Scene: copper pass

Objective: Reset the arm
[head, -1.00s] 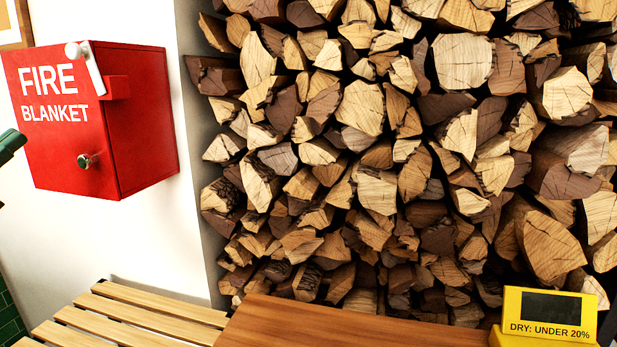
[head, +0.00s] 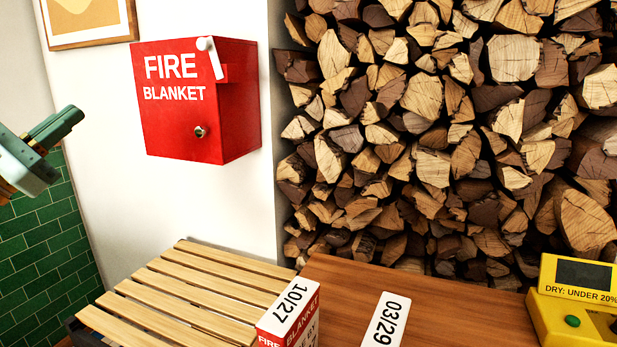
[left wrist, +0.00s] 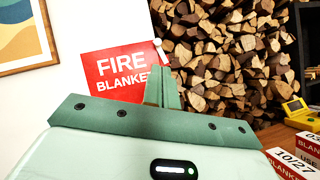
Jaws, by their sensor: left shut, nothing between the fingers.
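My left gripper (head: 72,118) reaches in from the left edge of the head view, in front of the white wall. Its fingers are together with nothing between them, and they show upright in the left wrist view (left wrist: 162,85). The red fire blanket box (head: 190,125) hangs on the wall to the right of the gripper, clear of it in the head view. It has a white lever at its top and a round knob. In the left wrist view the fingers cover part of the red box (left wrist: 105,78). My right gripper is in neither view.
A slatted wooden bench (head: 170,300) stands low in front. Beside it, a brown wooden top (head: 345,275) bears a red-and-white box marked 10/27 (head: 290,312), another marked 03/29 (head: 387,322) and a yellow meter (head: 572,305). Stacked firewood (head: 440,130) fills the back.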

